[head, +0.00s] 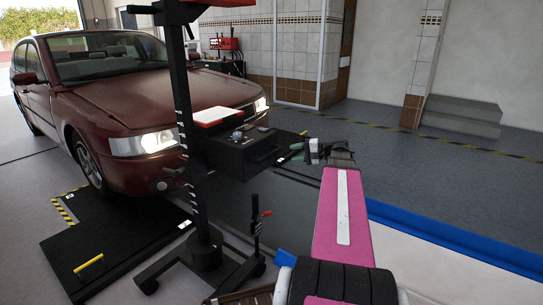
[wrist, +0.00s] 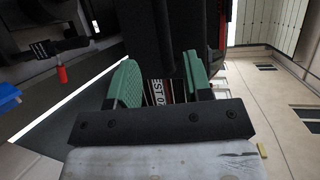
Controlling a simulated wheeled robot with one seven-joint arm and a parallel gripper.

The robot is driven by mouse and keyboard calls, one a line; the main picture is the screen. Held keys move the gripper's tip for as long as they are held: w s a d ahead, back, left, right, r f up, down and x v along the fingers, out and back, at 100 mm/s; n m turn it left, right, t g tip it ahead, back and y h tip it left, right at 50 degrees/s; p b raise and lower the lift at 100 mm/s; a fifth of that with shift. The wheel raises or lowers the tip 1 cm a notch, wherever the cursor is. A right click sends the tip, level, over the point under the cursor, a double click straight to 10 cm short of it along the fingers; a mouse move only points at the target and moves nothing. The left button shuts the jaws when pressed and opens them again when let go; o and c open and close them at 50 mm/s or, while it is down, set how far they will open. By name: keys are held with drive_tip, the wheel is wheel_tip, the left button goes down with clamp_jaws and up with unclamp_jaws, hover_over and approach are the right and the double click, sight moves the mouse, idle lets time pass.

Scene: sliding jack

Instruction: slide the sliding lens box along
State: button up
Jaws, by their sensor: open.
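The sliding lens box (head: 236,156) is a black box on the upright black column (head: 183,100) of a wheeled stand, in the head view. A red-and-white panel and a small knob show on its top. My gripper (head: 297,152) is at the box's right side, its jaws pointing toward it. In the wrist view my gripper (wrist: 160,62) has two green fingers spread apart. A dark upright surface, probably the lens box (wrist: 158,35), stands just beyond and partly between the fingertips. Whether the fingers touch it cannot be told.
A dark red car (head: 120,85) with lit headlights stands behind and left of the stand. A black floor platform (head: 115,245) with a yellow handle lies at front left. A red-handled lever (head: 258,222) rises from the stand's base. Floor at the right is open, with grey steps (head: 462,115) beyond.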

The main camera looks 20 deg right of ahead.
sight(272, 155)
drive_tip(key=x, duration=1)
drive_tip(key=shift+w+a, duration=0.15)
drive_tip(key=shift+a, duration=0.1)
clamp_jaws()
